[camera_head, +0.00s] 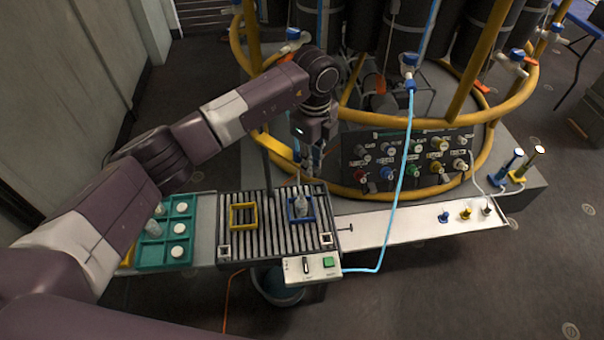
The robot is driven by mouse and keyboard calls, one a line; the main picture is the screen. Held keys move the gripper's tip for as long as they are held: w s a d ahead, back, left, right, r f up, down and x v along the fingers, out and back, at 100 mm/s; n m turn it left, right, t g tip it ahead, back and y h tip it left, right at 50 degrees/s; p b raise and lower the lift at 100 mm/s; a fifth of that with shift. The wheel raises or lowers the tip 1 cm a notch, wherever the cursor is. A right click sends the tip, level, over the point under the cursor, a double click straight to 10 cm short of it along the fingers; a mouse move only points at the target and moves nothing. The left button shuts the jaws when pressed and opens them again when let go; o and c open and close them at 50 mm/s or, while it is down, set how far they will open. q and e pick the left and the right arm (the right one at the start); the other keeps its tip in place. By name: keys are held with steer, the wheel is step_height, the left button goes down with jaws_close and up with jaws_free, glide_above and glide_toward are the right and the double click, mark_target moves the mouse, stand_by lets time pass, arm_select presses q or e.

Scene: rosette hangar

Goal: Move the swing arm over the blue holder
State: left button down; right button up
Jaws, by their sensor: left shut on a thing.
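The blue holder (316,216) is a square frame on the slatted tray, with a small grey-white bottle (302,205) standing in it. The swing arm (272,143) looks like the yellow bar at the top of a dark upright post behind the tray. Its right end runs behind my left gripper. My left gripper (310,168) points down above and slightly behind the blue holder. It appears shut on the swing arm, but its fingers hide the exact contact. My right gripper is not in view.
A yellow holder (234,216) sits empty left of the blue one. A teal tray (150,255) with white round pieces lies at left. A control box (313,267) is at the front. A valve panel (410,160) stands behind, with a blue hose (398,205) hanging before it.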

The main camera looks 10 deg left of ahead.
arm_select(q)
steer(key=shift+w+d+n+b, duration=0.4)
steer(key=shift+w+n, duration=0.1)
steer(key=shift+w, duration=0.2)
steer(key=c, duration=1.8)
jaws_free()
steer(key=shift+c, duration=0.2)
step_height(320, 180, up, 12)
steer(key=shift+d, duration=0.1)
